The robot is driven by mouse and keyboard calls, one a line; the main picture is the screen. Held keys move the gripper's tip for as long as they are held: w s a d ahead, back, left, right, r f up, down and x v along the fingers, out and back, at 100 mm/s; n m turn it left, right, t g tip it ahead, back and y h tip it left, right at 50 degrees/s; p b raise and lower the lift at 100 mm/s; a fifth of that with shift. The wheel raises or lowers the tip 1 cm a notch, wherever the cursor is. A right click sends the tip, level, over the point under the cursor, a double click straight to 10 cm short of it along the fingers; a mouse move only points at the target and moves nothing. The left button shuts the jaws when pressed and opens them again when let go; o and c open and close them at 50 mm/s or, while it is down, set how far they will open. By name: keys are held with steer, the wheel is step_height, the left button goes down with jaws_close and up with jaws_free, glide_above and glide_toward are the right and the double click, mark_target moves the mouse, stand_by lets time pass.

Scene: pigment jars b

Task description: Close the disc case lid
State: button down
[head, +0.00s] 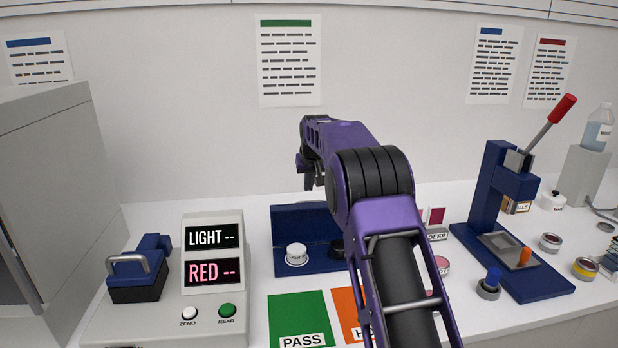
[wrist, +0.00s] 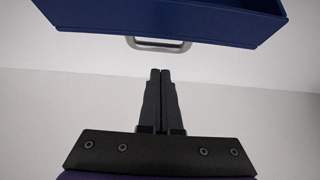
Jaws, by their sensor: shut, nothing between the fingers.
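The disc case appears to be the blue case in the middle of the bench; its lid (head: 288,222) stands upright at the back in the head view. A white round piece (head: 297,253) sits on the low front part, and a dark round piece is partly hidden by my arm. My gripper (head: 309,186) is above the lid's top edge, shut and empty. In the wrist view my shut fingers (wrist: 160,72) point toward a blue body, probably the lid (wrist: 165,20), with a metal handle (wrist: 158,44) on its near edge. A gap shows between fingertips and handle.
A reading device (head: 213,250) with a blue handled part (head: 137,280) stands left. A green PASS mat (head: 300,315) and an orange mat (head: 349,312) lie in front. A blue lever press (head: 500,210) and small jars stand right. My arm hides part of the middle.

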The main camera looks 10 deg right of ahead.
mark_target(312, 219)
steer(key=x, duration=0.4)
steer(key=shift+f, duration=0.1)
steer(key=shift+s+r+b, duration=0.15)
steer(key=shift+s+b, duration=0.05)
steer(key=shift+s, duration=0.8)
steer(key=shift+s+r+b, duration=0.15)
steer(key=shift+s+r, duration=0.05)
steer(key=shift+s, duration=0.75)
steer(key=shift+b, duration=0.3)
steer(key=shift+s+r, duration=0.15)
steer(key=shift+s, duration=0.2)
steer(key=shift+t+b, duration=0.3)
steer(key=shift+b, duration=0.15)
